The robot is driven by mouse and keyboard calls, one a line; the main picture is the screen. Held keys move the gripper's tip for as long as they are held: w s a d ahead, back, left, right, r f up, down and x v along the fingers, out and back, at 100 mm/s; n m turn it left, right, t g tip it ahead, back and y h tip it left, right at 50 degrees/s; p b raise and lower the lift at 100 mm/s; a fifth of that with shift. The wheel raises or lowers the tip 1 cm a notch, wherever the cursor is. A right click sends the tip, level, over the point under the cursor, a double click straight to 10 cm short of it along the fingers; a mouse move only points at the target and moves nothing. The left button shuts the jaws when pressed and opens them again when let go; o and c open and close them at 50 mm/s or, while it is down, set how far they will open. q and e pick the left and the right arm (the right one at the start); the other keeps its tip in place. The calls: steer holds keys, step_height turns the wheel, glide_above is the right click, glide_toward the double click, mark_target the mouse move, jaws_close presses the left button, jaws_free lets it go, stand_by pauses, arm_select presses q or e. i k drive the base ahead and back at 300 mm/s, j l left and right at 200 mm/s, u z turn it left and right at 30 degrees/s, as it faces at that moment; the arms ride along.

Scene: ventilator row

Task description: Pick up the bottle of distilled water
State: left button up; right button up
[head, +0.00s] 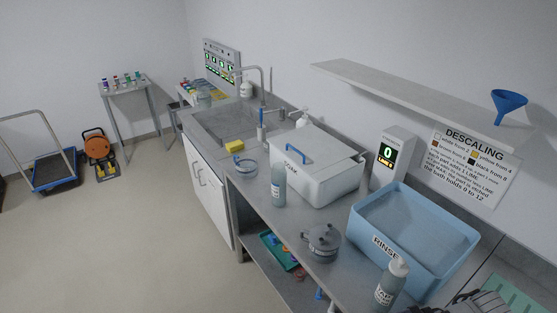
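A grey-blue bottle with a white label (279,186) stands upright on the steel counter, in front of the white lidded box. Its label is too small to read. A second grey-blue bottle with a pale cap (390,286) stands at the near end of the counter, beside the blue RINSE basin; its label seems to read TAP. I cannot tell for sure which bottle holds distilled water.
A shelf with a blue funnel (508,101) overhangs the back. A dark ribbed item sits bottom right.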

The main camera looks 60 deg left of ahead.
mark_target(278, 173)
steer(key=u, duration=2.25)
steer(key=i+j+u, duration=0.1)
steer(key=u, duration=0.2)
steer(key=i+u, duration=0.35)
steer(key=k, duration=0.1)
